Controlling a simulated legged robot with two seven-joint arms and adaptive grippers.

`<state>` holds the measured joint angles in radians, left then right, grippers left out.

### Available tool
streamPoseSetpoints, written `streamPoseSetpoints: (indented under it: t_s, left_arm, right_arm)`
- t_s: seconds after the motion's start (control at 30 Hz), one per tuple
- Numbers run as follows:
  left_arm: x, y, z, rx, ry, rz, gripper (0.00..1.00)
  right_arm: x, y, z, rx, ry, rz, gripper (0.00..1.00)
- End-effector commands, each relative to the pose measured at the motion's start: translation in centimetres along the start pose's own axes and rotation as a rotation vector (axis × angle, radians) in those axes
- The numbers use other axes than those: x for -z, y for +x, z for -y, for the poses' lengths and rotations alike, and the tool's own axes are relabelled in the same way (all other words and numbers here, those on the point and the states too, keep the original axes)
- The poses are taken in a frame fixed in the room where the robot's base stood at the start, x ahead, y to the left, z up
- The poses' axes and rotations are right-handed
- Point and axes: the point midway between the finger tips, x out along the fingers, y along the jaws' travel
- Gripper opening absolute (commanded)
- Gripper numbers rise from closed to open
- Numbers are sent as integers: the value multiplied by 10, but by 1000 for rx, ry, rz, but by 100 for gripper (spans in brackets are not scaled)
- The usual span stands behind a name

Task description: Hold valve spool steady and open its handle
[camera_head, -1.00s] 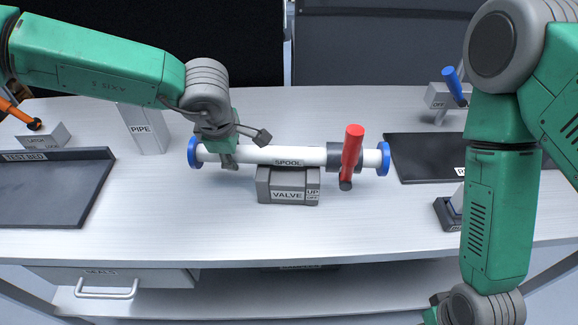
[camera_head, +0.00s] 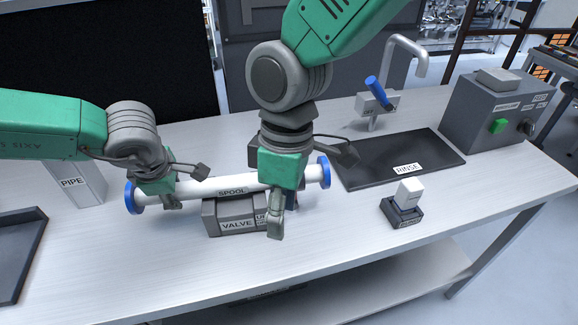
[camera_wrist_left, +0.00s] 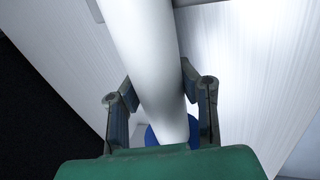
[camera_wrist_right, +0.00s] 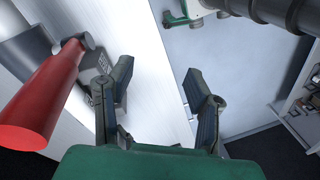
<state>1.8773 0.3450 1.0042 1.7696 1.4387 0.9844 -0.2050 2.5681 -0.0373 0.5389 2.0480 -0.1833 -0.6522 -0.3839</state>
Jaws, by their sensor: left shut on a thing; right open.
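The white valve spool (camera_head: 204,187) with blue end flanges lies across the grey VALVE block (camera_head: 232,218). My left gripper (camera_head: 160,197) is shut around the spool's pipe near its left end. The pipe (camera_wrist_left: 148,60) runs between its fingers in the left wrist view. My right gripper (camera_head: 275,215) is open, over the spool's right part in the head view. It hides the handle there. In the right wrist view the red handle (camera_wrist_right: 45,95) stands left of the open, empty fingers (camera_wrist_right: 155,100) of my right gripper, apart from them.
A PIPE block (camera_head: 76,184) stands at the left, near a dark tray (camera_head: 20,250). At the right are a dark RINSE tray (camera_head: 375,165), a blue-handled tap (camera_head: 376,95), a grey control box (camera_head: 490,110) and a small white block on a dark base (camera_head: 402,213). The table front is clear.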

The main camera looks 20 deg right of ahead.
Motion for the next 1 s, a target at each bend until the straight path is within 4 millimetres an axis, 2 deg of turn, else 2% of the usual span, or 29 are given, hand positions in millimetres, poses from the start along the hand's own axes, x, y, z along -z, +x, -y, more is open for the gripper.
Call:
streamPoseSetpoints:
  t_s: [0.03,0.1,0.13,0.23,0.3,0.4,0.57,1.0]
  left_arm:
    - [-1,-1,-2,-3,-2,3,0]
    - [-1,-1,-2,-2,-2,3,0]
    - [-1,-1,-2,-2,-2,3,0]
    - [-1,-1,-2,-2,-1,2,0]
    - [-2,0,-2,-2,-1,2,0]
    - [-1,0,-2,-2,-1,3,0]
    - [-1,-1,-2,-3,-2,3,0]
    - [-1,-1,-2,-3,-2,3,0]
  right_arm:
    - [10,-35,-11,-45,41,0,45]
    - [15,-74,-19,-91,104,15,45]
    - [16,-87,-24,-108,141,17,45]
    - [16,-109,-48,-142,322,-2,45]
    - [16,-122,-58,-161,406,-13,45]
    - [16,-132,-67,-175,478,-23,45]
    - [15,-123,-71,-181,506,-23,45]
    - [13,-40,-85,-178,503,-22,45]
